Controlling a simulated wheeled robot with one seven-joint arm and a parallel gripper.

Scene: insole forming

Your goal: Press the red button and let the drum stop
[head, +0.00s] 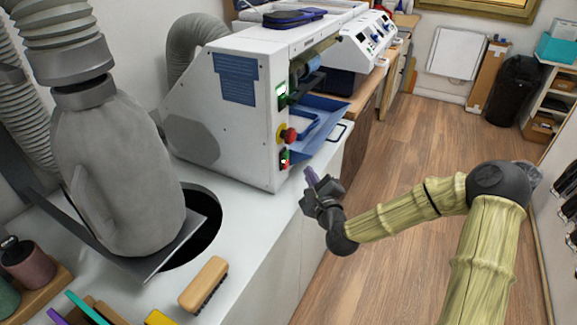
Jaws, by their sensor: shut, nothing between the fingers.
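A white machine (228,125) stands on the white bench. A red mushroom button (290,134) on a yellow base sticks out of its front. Below it is a small switch box (284,159) with green and red parts, and above it a green-marked switch (282,93). A rounded roller part, perhaps the drum (326,62), shows partly in the machine's opening; whether it turns cannot be told. My gripper (311,176) is shut and empty, right of and below the red button, apart from it.
A blue tray (318,112) juts from the machine's front. A grey hose and bag (125,165) stand at left beside a dark round hole. A brush (204,285) lies on the bench near the front. The wooden floor (430,130) at right is largely clear.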

